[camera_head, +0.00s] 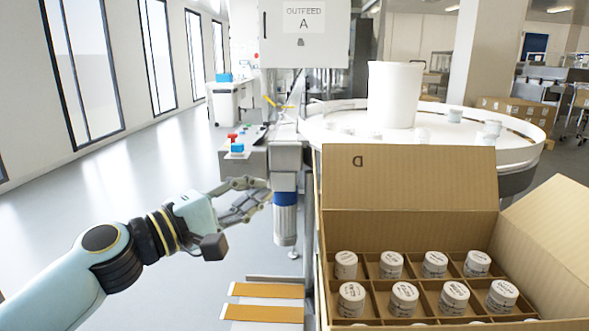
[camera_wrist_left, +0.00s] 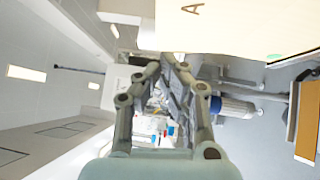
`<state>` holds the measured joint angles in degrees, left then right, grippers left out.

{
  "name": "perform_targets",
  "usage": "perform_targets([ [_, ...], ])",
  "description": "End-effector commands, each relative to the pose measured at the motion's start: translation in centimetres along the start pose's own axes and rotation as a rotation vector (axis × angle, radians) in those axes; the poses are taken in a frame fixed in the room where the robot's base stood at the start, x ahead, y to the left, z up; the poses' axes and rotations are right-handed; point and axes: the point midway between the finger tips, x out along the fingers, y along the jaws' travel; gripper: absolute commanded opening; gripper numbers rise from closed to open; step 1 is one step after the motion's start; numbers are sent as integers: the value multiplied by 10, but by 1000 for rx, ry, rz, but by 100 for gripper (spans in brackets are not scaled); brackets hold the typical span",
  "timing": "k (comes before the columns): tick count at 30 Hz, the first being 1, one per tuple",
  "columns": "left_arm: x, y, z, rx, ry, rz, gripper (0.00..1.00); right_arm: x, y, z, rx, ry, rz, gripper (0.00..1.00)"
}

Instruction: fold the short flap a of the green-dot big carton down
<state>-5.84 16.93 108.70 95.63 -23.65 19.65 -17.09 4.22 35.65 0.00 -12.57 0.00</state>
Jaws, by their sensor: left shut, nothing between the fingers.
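The big carton (camera_head: 410,217) stands open at the right of the head view, with a back flap marked with a mirrored D and a right flap (camera_head: 545,245) spread outward. Its green dot does not show there. In the left wrist view, a pale panel with the letter A (camera_wrist_left: 215,25) and a green patch on its edge fills the top; it looks like short flap a. My left gripper (camera_head: 268,190) is left of the carton, apart from it, shut and empty. Its fingers also show in the left wrist view (camera_wrist_left: 167,62), below the panel. My right gripper is not in view.
White-lidded jars (camera_head: 435,262) stand in the carton's divider cells. Behind is a round white table (camera_head: 335,125) with a white cylinder (camera_head: 395,93) and small jars. A grey post with a blue band (camera_head: 286,205) stands just beyond my left gripper. Orange-topped strips (camera_head: 265,291) lie below it.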

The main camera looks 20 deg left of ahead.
Motion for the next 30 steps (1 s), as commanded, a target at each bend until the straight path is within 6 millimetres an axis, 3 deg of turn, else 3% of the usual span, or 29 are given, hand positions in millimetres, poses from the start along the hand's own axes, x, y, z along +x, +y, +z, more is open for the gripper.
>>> perform_targets([
  [5, 38, 2, 1, -4, 0, 2, 0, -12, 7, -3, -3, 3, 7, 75],
  [10, 53, 1, 20, -3, 0, 0, 0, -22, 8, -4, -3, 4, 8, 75],
  [30, 64, 0, 28, 8, 0, -11, 0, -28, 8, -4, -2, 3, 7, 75],
])
